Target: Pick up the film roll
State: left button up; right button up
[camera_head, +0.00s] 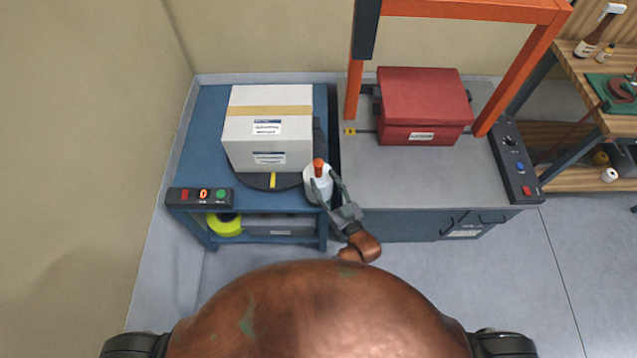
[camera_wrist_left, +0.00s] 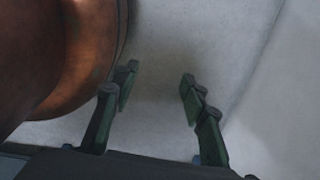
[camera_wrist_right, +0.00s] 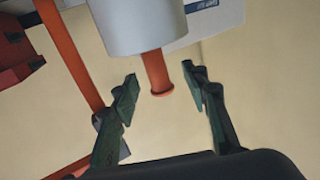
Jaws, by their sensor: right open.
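The film roll (camera_head: 316,187) is a white cylinder with an orange handle on top. In the head view it stands upright at the front right corner of the blue wrapping station. My right gripper (camera_head: 325,187) is at the roll, coming from the front right. In the right wrist view the white roll (camera_wrist_right: 138,22) is at the top, and its orange handle end lies between the open fingers (camera_wrist_right: 160,80), with gaps on both sides. My left gripper (camera_wrist_left: 160,76) is open and empty over bare grey floor, and is not visible in the head view.
A white taped carton (camera_head: 268,110) sits on a dark round turntable beside the roll. A grey bench (camera_head: 400,180) with a red box (camera_head: 421,103) under an orange frame stands to the right. A yellow-green roll (camera_head: 225,225) lies on the lower shelf.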

aim_at(321, 171)
jog(key=x, duration=0.4)
jog(key=shift+w+d+r, duration=0.1)
jog(key=shift+w+r, duration=0.25)
jog(key=shift+w, duration=0.45)
grip_shut()
jog(key=shift+r, duration=0.1)
dwell(0.4)
